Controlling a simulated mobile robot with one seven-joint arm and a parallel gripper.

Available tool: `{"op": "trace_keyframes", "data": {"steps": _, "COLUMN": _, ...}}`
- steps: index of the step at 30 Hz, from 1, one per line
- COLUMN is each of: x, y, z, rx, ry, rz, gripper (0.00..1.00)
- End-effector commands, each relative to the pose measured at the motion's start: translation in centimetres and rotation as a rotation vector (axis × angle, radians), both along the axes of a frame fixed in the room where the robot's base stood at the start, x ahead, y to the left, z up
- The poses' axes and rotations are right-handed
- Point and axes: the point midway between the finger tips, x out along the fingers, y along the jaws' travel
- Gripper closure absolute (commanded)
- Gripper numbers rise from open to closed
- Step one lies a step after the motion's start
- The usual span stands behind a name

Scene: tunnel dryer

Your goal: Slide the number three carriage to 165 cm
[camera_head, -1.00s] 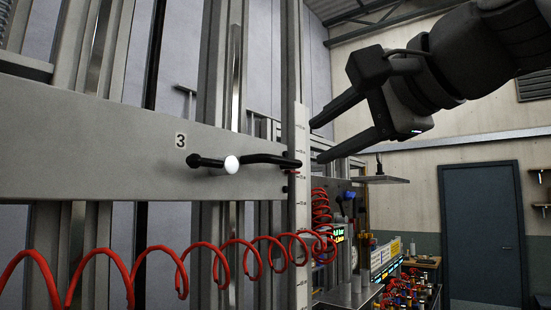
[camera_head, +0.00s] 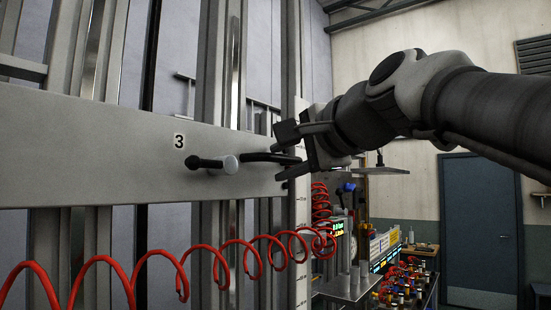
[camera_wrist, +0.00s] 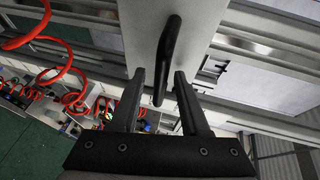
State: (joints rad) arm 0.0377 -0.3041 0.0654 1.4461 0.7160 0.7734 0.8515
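The number three carriage (camera_head: 90,150) is a wide grey plate marked 3 across the left of the head view. In the wrist view, the handle (camera_wrist: 171,45) reaches between the open fingertips (camera_wrist: 160,74), with gaps visible on both sides. A pale vertical scale (camera_head: 301,220) stands behind the gripper; its numbers are unreadable.
A red coiled hose (camera_head: 205,255) hangs below the carriage. Upright metal rails (camera_head: 212,60) stand behind it. A bench with small fittings (camera_head: 405,285) and a flat plate on a stem (camera_head: 381,170) are at the lower right. A blue-grey door (camera_head: 482,225) is beyond.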

Motion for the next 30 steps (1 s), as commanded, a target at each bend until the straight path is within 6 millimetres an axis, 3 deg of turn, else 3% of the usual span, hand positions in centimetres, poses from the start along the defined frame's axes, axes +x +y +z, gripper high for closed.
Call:
{"op": "trace_keyframes", "data": {"steps": 1, "x": -0.01, "y": 0.0, "z": 0.0, "rx": 0.0, "ry": 0.0, "rz": 0.0, "gripper": 0.65}}
{"op": "trace_keyframes", "data": {"steps": 7, "x": -0.03, "y": -0.01, "z": 0.01, "rx": 0.0, "ry": 0.0, "rz": 0.0, "gripper": 1.0}}
{"op": "trace_keyframes", "data": {"steps": 30, "x": -0.03, "y": -0.02, "z": -0.01, "rx": 0.0, "ry": 0.001, "rz": 0.0, "gripper": 1.0}}
